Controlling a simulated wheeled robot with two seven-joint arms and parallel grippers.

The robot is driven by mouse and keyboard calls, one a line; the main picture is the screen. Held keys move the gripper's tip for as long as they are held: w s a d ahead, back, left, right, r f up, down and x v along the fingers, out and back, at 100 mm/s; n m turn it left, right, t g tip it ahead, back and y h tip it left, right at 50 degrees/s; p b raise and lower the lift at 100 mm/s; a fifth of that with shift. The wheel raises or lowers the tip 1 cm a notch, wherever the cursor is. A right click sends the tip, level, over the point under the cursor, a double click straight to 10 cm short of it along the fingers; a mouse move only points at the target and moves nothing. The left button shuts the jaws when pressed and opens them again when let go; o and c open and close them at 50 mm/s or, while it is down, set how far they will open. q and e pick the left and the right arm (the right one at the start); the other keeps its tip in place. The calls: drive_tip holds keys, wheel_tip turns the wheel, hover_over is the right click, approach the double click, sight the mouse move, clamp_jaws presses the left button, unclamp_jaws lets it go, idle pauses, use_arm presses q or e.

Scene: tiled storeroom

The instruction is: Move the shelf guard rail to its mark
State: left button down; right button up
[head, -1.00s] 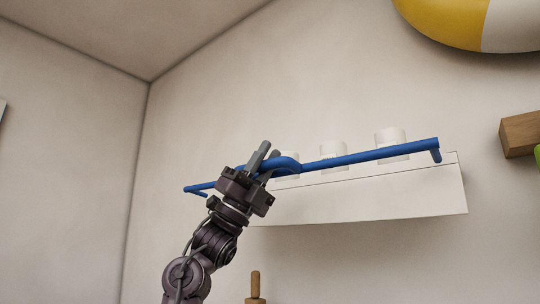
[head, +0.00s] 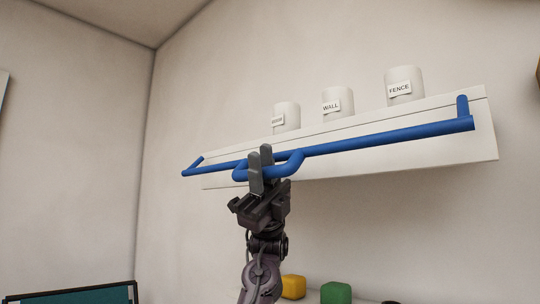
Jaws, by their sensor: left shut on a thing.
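The shelf guard rail is a long blue bar (head: 385,138) with a short bent end at each side and a looped handle near its middle. My left gripper (head: 260,172) is shut on the handle and holds the rail across the front of a white wall shelf (head: 450,150). The rail slopes up to the right in the picture. Whether it touches the shelf I cannot tell. Three white canisters stand on the shelf, labelled WALL (head: 338,105), FENCE (head: 404,88) and one with a label too small to read (head: 286,118). No mark is discernible. My right gripper is not in view.
Below the shelf are a yellow block (head: 293,287) and a green block (head: 336,293) at the bottom edge. A dark-framed teal panel (head: 90,297) shows at the lower left. The wall left of the rail is bare.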

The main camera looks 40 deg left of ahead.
use_arm(q)
drive_tip(key=shift+w+f, duration=0.5)
drive_tip(key=shift+w, duration=0.05)
drive_tip(key=shift+w+d+f+p, duration=0.15)
drive_tip(key=shift+w+f+p, duration=0.2)
drive_tip(key=shift+w+f, duration=0.35)
drive_tip(key=shift+f, duration=0.1)
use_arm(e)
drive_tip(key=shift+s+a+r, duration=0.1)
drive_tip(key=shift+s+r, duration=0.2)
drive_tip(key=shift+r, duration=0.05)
use_arm(q)
drive_tip(key=c, duration=1.6)
unclamp_jaws()
drive_tip(key=shift+c, duration=0.2)
drive_tip(key=shift+o, duration=0.4)
drive_tip(key=shift+s+r, duration=0.1)
drive_tip(key=shift+s, duration=0.1)
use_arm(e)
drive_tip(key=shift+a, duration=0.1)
use_arm(q)
drive_tip(key=b+v, duration=0.1)
drive_tip(key=v, duration=0.6)
drive_tip(key=shift+w+a+f, duration=0.2)
drive_tip(key=shift+w+f, duration=0.05)
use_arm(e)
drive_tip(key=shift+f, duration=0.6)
